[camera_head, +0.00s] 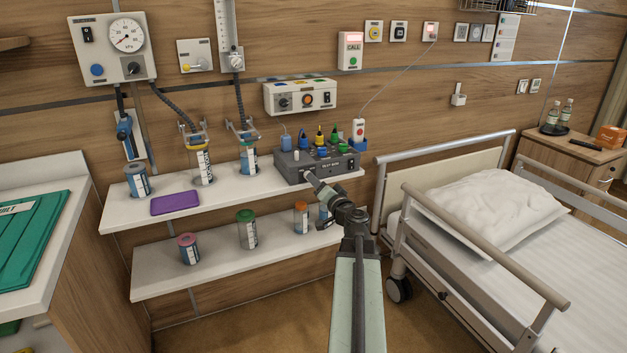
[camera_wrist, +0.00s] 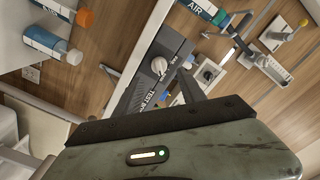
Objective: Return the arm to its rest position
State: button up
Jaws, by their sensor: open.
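My arm reaches up from the bottom of the head view and bends left at the wrist. My gripper (camera_head: 309,177) is at the front of the grey test box (camera_head: 290,172) on the upper shelf. In the wrist view my gripper (camera_wrist: 145,73) shows two dark fingers spread apart, with nothing held between them. A pale round knob (camera_wrist: 158,66) on the box front appears between and beyond the fingers. I cannot tell how near the fingers are to it. The arm is extended, not folded.
The upper shelf (camera_head: 120,216) also bears a purple case (camera_head: 175,203) and several canisters. The lower shelf (camera_head: 215,267) holds canisters, one (camera_head: 301,218) close left of my wrist. The bed rail (camera_head: 485,245) stands right of my arm. Floor shows below the shelves.

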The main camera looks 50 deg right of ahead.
jog(key=v, duration=0.3)
jog(key=shift+s+a, duration=0.15)
jog(key=shift+a, duration=0.05)
